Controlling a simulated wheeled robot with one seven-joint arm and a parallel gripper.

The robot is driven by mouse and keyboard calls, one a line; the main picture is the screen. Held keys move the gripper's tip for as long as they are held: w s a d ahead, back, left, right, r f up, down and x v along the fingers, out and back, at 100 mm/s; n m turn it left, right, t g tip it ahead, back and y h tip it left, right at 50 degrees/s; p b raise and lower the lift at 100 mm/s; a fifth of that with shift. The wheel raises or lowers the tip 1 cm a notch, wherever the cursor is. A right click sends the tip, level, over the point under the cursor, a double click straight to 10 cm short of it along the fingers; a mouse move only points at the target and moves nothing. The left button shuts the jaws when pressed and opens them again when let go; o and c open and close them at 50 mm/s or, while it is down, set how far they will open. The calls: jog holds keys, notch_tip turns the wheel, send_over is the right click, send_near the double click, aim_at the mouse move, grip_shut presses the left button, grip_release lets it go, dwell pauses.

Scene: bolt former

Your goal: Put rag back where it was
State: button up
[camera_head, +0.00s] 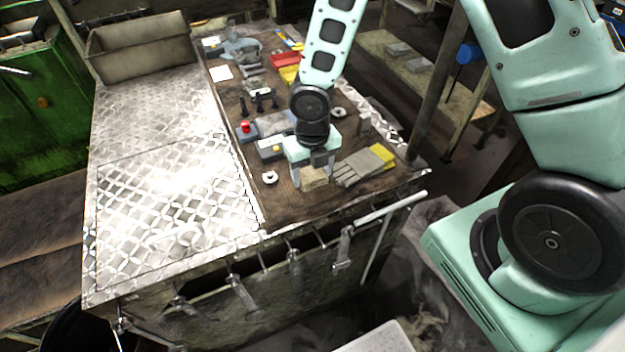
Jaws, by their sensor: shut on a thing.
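My gripper (313,178) is low over the near end of the brown work mat (278,214), fingers pointing down. It is shut on a small beige-brown folded thing, which looks like the rag (315,184). The gripper body and fingers hide part of the rag. I cannot tell whether the rag touches the mat or hangs just above it.
A grey and yellow glove (362,168) lies just right of my gripper. A small white ring (270,178) lies to its left, and a blue-grey box (270,148) behind left. More tools crowd the mat's far part. The diamond-plate surface (165,195) left is clear.

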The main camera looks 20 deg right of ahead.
aim_at(312, 174)
jog(key=shift+f, duration=1.7)
jog(key=shift+f, duration=0.1)
jog(key=o, duration=0.7)
